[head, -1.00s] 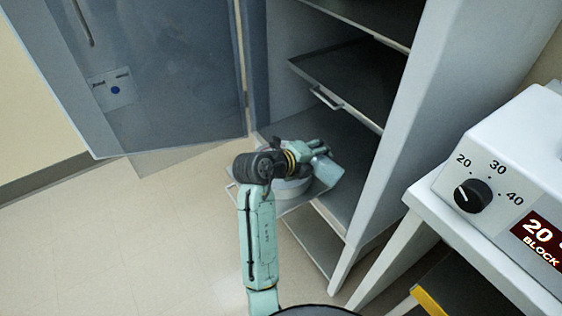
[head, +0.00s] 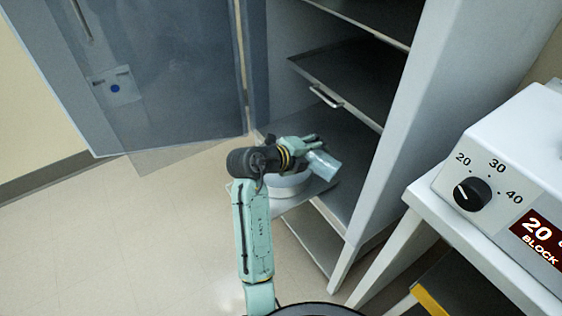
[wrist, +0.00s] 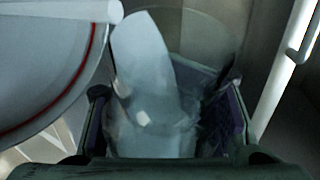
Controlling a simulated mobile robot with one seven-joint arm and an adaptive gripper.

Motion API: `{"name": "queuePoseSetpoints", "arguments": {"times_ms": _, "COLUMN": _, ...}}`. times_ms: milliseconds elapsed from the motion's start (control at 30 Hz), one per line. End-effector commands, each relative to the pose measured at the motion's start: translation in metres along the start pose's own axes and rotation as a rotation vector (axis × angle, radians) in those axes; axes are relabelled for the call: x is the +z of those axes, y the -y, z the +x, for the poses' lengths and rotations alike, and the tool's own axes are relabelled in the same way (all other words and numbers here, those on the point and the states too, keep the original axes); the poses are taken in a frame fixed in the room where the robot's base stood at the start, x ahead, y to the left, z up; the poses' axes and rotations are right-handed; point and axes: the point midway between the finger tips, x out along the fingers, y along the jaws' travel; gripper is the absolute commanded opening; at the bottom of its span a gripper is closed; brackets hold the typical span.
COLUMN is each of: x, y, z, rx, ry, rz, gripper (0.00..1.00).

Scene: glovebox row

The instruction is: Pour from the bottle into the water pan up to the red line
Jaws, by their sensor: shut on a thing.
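My gripper (head: 312,146) is shut on the bottle (head: 323,165), a pale blue, see-through vessel that lies tilted over in the head view. In the wrist view the bottle (wrist: 145,65) sits between the fingers of my gripper (wrist: 165,100), with pale contents showing inside. The water pan (head: 290,187) is a round whitish pan below my gripper, partly hidden by my arm. In the wrist view the pan (wrist: 40,50) is at the left, beside the bottle, and the red line (wrist: 75,82) curves along its wall. I cannot tell the water level or whether liquid is flowing.
The open cabinet has a side wall (head: 400,140) just right of the bottle and a dark shelf (head: 350,75) with a handle above. Its grey door (head: 160,75) stands open at the left. A white device with a dial (head: 472,194) is at the right. The floor at left is clear.

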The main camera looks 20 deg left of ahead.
Motion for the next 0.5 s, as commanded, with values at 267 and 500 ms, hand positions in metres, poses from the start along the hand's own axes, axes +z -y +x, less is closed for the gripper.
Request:
{"name": "queuePoseSetpoints", "arguments": {"times_ms": 267, "x": 0.0016, "y": 0.0023, "z": -0.0015, "rx": -0.009, "ry": -0.007, "rz": -0.017, "gripper": 0.0}}
{"name": "queuePoseSetpoints", "arguments": {"times_ms": 500, "x": 0.0031, "y": 0.003, "z": -0.0025, "rx": -0.013, "ry": -0.012, "rz": -0.03, "gripper": 0.0}}
